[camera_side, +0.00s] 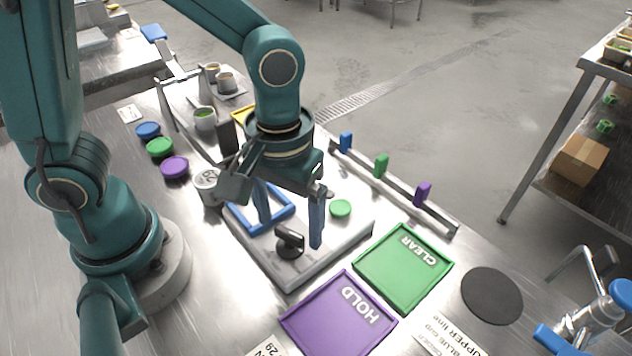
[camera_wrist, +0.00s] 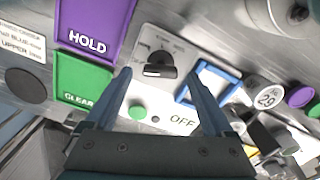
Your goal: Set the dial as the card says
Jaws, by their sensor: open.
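The dial (camera_side: 290,240) is a black knob with a raised grip, on the front part of a pale control box (camera_side: 352,236). It also shows in the wrist view (camera_wrist: 158,66) with small scale marks around it, too small to read. My gripper (camera_side: 291,234) is open, with its two blue-grey fingers pointing down over the box near the dial. In the wrist view the knob appears between and beyond the fingertips (camera_wrist: 158,72); I see no contact. A white card (camera_side: 450,334) reads "UPPER line" with a partly legible line mentioning BLUE; it also shows in the wrist view (camera_wrist: 22,38).
The box also carries a blue square frame (camera_side: 247,229) and a green button (camera_side: 341,208). A purple HOLD tray (camera_side: 312,343), green CLEAR tray (camera_side: 392,297) and black disc (camera_side: 491,295) lie beside it. A cup marked 29 (camera_side: 207,188) and coloured lids (camera_side: 174,167) stand left.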

